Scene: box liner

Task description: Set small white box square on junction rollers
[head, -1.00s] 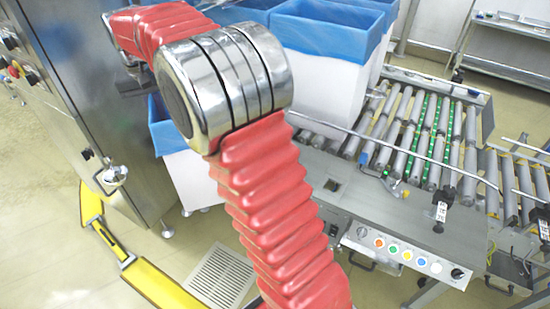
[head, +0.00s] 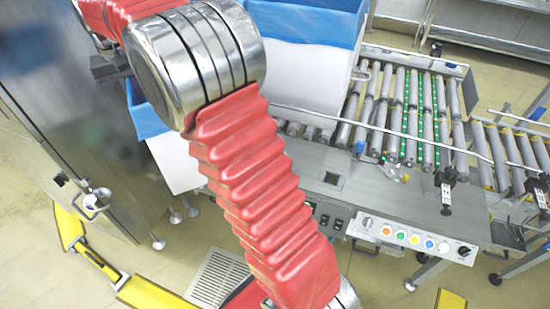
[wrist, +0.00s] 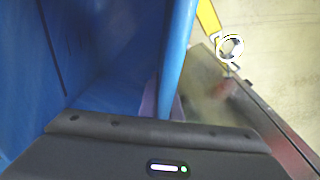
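A white box with a blue liner (head: 305,75) stands at the left end of the roller conveyor, partly behind my arm. A second white box (head: 176,160) with a blue liner stands lower left of it, partly hidden by my arm. I cannot tell which is the small one. The rollers with green bands (head: 428,115) lie right of the first box and look bare. In the wrist view, my gripper's dark body fills the bottom, close against a blue liner (wrist: 100,55) and its rim (wrist: 178,55). The fingertips are hidden, so their state and any hold are unclear.
A control panel with coloured buttons (head: 415,240) fronts the conveyor. A thin metal rail (head: 400,133) crosses above the rollers. A steel cabinet (head: 60,130) stands at left, with a yellow floor-level frame (head: 95,260) below. More rollers (head: 525,150) continue at right.

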